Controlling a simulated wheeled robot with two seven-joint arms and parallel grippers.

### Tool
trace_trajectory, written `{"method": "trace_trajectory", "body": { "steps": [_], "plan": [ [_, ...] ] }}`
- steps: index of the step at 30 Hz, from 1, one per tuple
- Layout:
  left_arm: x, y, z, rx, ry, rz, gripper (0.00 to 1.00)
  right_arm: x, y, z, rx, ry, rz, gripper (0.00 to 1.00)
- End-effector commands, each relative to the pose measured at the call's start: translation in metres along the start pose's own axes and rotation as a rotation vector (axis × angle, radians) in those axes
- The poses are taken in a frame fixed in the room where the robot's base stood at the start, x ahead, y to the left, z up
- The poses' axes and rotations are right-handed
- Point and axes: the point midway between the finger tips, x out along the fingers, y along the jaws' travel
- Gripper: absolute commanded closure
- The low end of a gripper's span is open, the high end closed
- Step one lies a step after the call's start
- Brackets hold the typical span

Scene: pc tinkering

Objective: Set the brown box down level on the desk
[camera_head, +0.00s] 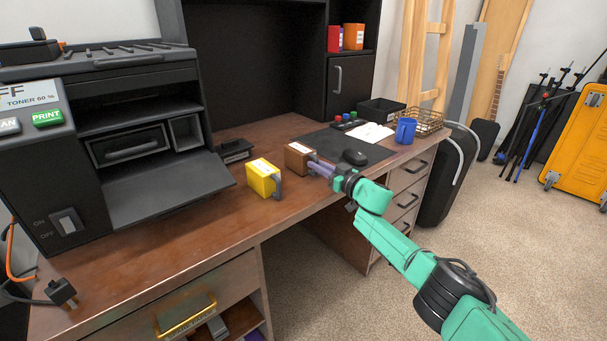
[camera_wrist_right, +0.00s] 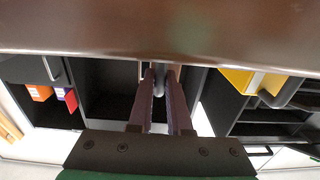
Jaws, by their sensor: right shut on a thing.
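The brown box (camera_head: 298,157) is a small block with a pale label on top, just right of the yellow box in the head view. My right gripper (camera_head: 320,168) reaches it from the right, shut on its handle. In the right wrist view the two purple-brown fingers (camera_wrist_right: 160,105) close around a grey handle (camera_wrist_right: 158,80). The box looks close to the desk (camera_head: 215,225) and about level, but I cannot tell whether its underside touches. My left gripper is not in view.
A yellow box (camera_head: 264,178) with a grey handle stands just left of the brown box. A black printer (camera_head: 130,140) fills the left. Front desk space left of the yellow box is clear.

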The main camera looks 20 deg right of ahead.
Motion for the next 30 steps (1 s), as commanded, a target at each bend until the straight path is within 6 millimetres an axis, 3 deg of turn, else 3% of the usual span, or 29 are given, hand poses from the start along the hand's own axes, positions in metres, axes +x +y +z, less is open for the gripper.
{"method": "trace_trajectory", "body": {
  "steps": [14, 15, 18, 30],
  "plan": [
    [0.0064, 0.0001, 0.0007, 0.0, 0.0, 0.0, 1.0, 0.0001, -0.0002, 0.0072, 0.001, 0.002, -0.001, 1.0],
    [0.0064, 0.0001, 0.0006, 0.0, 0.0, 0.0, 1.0, 0.0001, -0.0002, 0.0073, 0.001, 0.002, -0.001, 0.8],
    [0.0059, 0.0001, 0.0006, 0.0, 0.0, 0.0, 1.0, 0.0001, -0.0002, 0.007, 0.001, 0.001, -0.001, 0.48],
    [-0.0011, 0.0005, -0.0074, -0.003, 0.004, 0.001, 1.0, -0.0001, 0.0001, 0.008, 0.0, -0.001, 0.0, 0.48]
  ]
}}
